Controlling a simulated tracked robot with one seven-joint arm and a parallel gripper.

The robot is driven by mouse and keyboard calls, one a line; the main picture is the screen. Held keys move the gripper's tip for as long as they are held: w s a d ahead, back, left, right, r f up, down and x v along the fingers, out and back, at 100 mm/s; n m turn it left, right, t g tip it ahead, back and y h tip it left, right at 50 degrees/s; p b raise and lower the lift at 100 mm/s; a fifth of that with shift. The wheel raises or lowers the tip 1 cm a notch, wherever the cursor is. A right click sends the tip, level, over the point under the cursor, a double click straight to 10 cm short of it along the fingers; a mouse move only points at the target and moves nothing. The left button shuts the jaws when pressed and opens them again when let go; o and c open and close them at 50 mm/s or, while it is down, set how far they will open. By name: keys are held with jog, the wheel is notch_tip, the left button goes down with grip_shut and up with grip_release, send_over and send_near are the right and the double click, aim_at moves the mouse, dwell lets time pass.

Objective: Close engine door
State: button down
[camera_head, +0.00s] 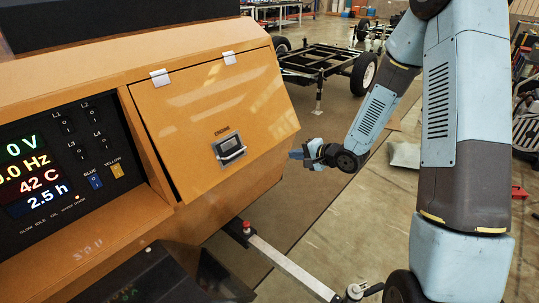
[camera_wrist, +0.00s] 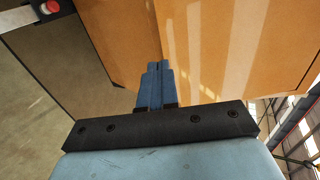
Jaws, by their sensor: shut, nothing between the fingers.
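The engine door (camera_head: 190,110) is an orange panel labelled ENGINE on the sloping side of the orange housing. Two light hinges are along its top edge, and a dark latch with a pale handle (camera_head: 229,148) is near its lower middle. In the wrist view the blue fingertips (camera_wrist: 156,68) overlap the edge of the door (camera_wrist: 230,45); contact is unclear.
A control panel (camera_head: 65,160) with lit readouts is left of the door. A black wheeled chassis (camera_head: 320,62) stands behind. Open floor lies right of the housing.

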aim_at(262, 153)
jog(key=x, duration=1.4)
jog(key=shift+a, duration=0.1)
jog(key=shift+w+a+f+t+y, duration=0.25)
jog(key=shift+w+a+f, duration=0.15)
jog(key=shift+a, duration=0.2)
jog(key=shift+w+a+f+t+y, duration=0.15)
jog(key=shift+w+a+f+y, duration=0.1)
jog(key=shift+w+a, duration=0.25)
jog(key=shift+s, duration=0.15)
